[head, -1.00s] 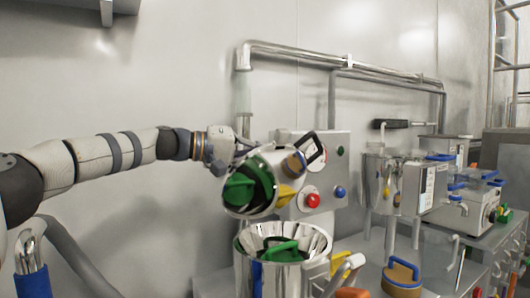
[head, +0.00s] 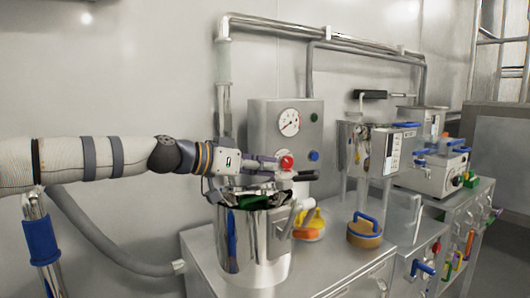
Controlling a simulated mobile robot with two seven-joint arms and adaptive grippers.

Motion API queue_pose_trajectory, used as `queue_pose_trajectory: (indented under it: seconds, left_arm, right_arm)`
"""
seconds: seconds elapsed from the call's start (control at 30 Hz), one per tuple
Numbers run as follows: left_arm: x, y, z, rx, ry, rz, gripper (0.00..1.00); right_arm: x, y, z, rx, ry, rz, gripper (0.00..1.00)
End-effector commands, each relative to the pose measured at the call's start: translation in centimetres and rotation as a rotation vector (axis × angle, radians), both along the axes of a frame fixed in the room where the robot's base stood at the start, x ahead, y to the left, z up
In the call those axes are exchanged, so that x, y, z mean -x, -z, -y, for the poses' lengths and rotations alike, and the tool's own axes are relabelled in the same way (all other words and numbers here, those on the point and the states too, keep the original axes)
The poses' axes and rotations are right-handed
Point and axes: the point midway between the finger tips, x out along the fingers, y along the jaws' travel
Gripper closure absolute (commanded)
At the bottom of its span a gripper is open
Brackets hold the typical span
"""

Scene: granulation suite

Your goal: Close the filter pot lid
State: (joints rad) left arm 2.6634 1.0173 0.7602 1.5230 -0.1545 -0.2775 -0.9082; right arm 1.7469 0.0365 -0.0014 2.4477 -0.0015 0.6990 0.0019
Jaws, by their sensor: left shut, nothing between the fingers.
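The filter pot (head: 240,245) is a shiny steel cylinder on the steel bench. Its lid (head: 262,201) is a mirror-like disc with dark and green reflections, lying low across the pot's mouth. It looks nearly level, but I cannot tell whether it sits fully on the rim. My left gripper (head: 298,174) reaches in from the left just above the lid, with its fingers shut and empty, pointing right. The gripper hides the lid's back part, and I cannot tell whether it touches the lid. A pale grey fitting (head: 284,220) is on the pot's right side. My right gripper is not in view.
A grey control box (head: 268,128) with a gauge and buttons stands behind the pot. To the right are a yellow and orange item (head: 312,226), a brown block with a blue handle (head: 364,234) and lab units (head: 440,172). The bench front (head: 335,275) is clear.

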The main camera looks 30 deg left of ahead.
Motion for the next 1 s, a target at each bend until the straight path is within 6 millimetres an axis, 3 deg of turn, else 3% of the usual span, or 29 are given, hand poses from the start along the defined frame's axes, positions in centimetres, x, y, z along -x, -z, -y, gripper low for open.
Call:
queue_pose_trajectory:
  seconds: [0.1,0.33,1.0]
  left_arm:
    - [0.1,1.5,0.2,-0.058,0.000,0.031,1.00]
    - [0.2,2.9,0.3,-0.055,-0.001,0.030,1.00]
    - [0.2,3.4,0.4,-0.053,-0.001,0.031,1.00]
  right_arm:
    - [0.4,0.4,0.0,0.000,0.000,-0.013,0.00]
    - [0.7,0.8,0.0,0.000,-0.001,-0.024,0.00]
    - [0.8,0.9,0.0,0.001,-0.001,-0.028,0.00]
